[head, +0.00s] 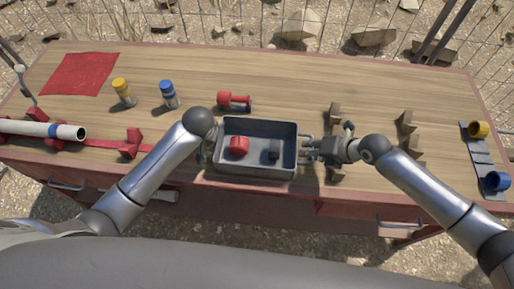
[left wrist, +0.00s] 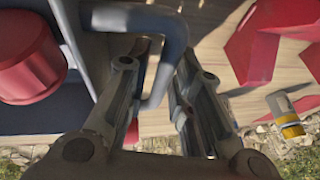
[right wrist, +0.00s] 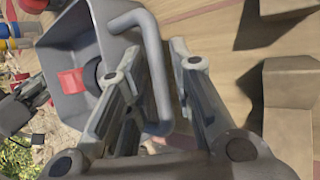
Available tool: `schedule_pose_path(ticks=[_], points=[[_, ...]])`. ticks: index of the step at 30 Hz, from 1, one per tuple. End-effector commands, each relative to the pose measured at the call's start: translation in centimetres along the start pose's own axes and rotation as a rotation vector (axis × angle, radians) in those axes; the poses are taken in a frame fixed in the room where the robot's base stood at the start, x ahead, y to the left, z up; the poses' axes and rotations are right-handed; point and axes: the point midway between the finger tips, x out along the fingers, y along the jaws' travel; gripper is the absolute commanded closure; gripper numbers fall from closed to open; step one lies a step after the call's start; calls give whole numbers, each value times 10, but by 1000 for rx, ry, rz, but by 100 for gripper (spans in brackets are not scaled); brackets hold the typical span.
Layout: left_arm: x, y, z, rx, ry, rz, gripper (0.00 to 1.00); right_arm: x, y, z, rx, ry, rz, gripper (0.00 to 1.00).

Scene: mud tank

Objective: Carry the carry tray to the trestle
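The carry tray (head: 256,175) is a grey open box with a bar handle at each end. It stands at the bench's front edge and holds a red item (head: 239,147) and a small dark item (head: 274,150). My left gripper (left wrist: 157,80) is open around the left handle (left wrist: 168,50); my arm mostly hides it in the head view. My right gripper (head: 312,148) is at the right handle. In the right wrist view the right handle (right wrist: 152,50) lies between its open fingers. I cannot tell which thing is the trestle.
Brown angled blocks (head: 405,122) stand right of the tray. A red item (head: 234,101) lies behind it. Yellow (head: 123,90) and blue (head: 168,94) canisters stand back left. A white pipe (head: 45,129) rests on red supports. The bench's back middle is clear.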

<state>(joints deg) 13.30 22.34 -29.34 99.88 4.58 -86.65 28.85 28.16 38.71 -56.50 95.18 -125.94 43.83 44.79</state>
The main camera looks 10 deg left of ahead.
Motion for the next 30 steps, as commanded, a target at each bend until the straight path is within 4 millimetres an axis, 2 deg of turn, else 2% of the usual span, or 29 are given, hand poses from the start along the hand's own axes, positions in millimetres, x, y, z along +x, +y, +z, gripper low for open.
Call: schedule_pose_path(ticks=[1, 6, 20, 30], points=[[0, 0, 0, 0, 0, 0, 81, 0, 0, 0, 0, 0, 0, 80], [0, 0, 0, 0, 0, 0, 100, 0, 0, 0, 1, 0, 0, 100], [-2, 0, -1, -1, 2, 0, 100, -1, 0, 1, 1, -2, 0, 100], [-20, -5, -9, -1, 2, -1, 100, -17, 11, 8, 1, -1, 0, 100]])
